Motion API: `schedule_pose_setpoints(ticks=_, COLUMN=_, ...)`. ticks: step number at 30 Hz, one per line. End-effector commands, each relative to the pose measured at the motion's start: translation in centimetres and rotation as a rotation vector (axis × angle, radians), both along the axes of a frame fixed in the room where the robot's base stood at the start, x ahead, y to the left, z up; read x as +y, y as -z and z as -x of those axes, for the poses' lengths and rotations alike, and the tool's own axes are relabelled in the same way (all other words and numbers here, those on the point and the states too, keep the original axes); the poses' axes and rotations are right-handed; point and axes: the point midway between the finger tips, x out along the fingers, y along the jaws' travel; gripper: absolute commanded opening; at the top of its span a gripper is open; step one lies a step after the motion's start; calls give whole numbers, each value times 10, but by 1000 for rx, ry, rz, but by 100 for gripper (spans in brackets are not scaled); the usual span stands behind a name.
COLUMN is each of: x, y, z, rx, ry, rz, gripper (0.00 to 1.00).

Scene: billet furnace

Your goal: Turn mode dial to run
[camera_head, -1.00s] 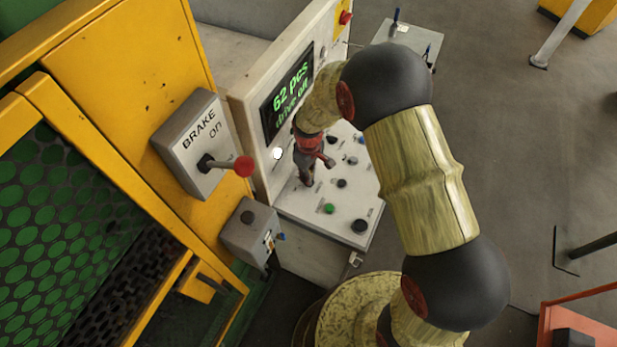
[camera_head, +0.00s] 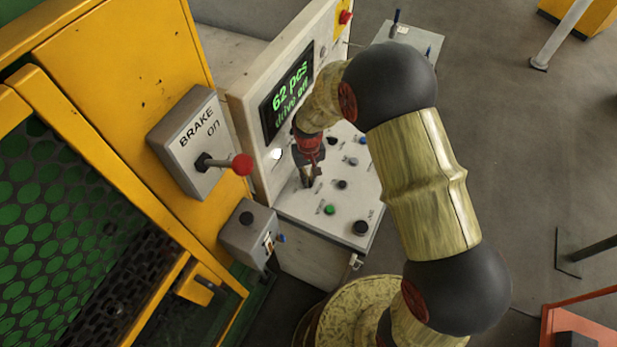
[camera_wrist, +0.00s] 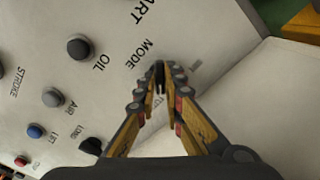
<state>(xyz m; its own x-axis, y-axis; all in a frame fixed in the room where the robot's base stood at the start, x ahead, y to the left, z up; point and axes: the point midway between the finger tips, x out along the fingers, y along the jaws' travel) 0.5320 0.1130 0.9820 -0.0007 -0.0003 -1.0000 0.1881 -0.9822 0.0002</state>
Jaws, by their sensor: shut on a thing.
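The mode dial (camera_wrist: 159,84) is a small dark knob on the pale sloping control panel, beside the printed word MODE in the wrist view. My gripper (camera_wrist: 160,76) is shut on it, with the two fingertips on either side of the knob. The fingers hide most of the dial, so I cannot tell its setting. A small mark right of the fingertips is too blurred to read. In the head view, my gripper (camera_head: 307,183) points down at the left part of the panel (camera_head: 300,208), and the dial is hidden there.
The display (camera_head: 288,97) reads "62 pcs" and "drive on". A green button (camera_head: 329,210) and a black knob (camera_head: 361,228) are near the gripper. The brake box (camera_head: 193,143) has a red-knobbed lever (camera_head: 242,165) to the left.

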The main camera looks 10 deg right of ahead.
Motion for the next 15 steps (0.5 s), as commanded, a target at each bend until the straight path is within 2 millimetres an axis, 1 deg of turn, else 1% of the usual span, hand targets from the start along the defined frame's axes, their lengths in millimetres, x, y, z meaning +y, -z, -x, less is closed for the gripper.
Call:
schedule_pose_setpoints(ticks=11, x=0, y=-1, z=-1, rx=-3, ry=6, rz=-1, gripper=0)
schedule_pose_setpoints(ticks=12, x=0, y=-1, z=-1, rx=-3, ry=6, rz=-1, gripper=10)
schedule_pose_setpoints(ticks=15, x=0, y=-1, z=-1, rx=-3, ry=6, rz=-1, gripper=16)
